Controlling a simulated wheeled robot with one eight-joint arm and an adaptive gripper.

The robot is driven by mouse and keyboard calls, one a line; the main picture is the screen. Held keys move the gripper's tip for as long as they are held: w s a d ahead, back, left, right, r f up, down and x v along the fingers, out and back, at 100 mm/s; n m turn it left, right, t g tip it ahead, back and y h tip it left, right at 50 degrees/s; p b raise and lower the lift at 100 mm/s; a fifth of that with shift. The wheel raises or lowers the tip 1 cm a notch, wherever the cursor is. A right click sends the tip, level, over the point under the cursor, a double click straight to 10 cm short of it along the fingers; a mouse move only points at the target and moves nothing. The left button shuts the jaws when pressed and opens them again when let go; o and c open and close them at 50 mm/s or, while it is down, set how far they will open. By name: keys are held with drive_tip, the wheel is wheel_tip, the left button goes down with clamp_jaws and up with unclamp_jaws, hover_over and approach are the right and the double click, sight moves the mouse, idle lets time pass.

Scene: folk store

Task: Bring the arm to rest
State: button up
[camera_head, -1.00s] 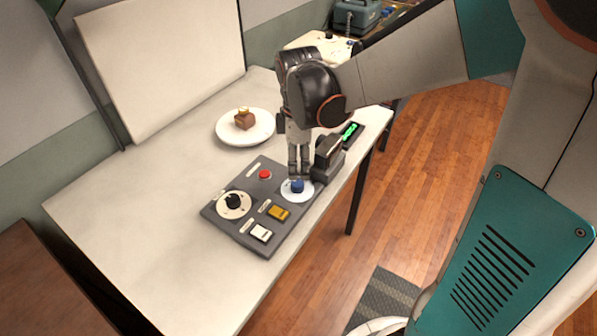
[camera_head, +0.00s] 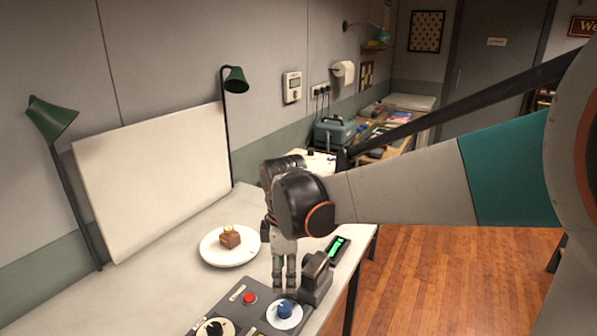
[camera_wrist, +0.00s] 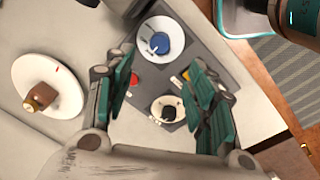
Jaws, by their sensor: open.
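My arm reaches in from the right over the white table. My gripper (camera_head: 285,286) points down above the control panel (camera_head: 235,317), close to its blue knob (camera_head: 285,311). In the wrist view the two green-padded fingers of my gripper (camera_wrist: 160,82) stand wide apart with nothing between them. The panel, lying beyond the fingertips there, shows the blue knob (camera_wrist: 160,43) on a white disc and a black knob (camera_wrist: 169,112). In the head view the panel's lower part is cut off by the frame edge.
A white board (camera_head: 155,180) and green lamps (camera_head: 235,80) are behind. Wooden floor lies right.

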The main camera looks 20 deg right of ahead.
drive_tip(key=s+r+m+t, duration=0.4)
drive_tip(key=s+m+t, duration=0.2)
drive_tip(key=s+m, duration=0.7)
drive_tip(key=shift+s+r, duration=0.15)
drive_tip(key=shift+s, duration=0.2)
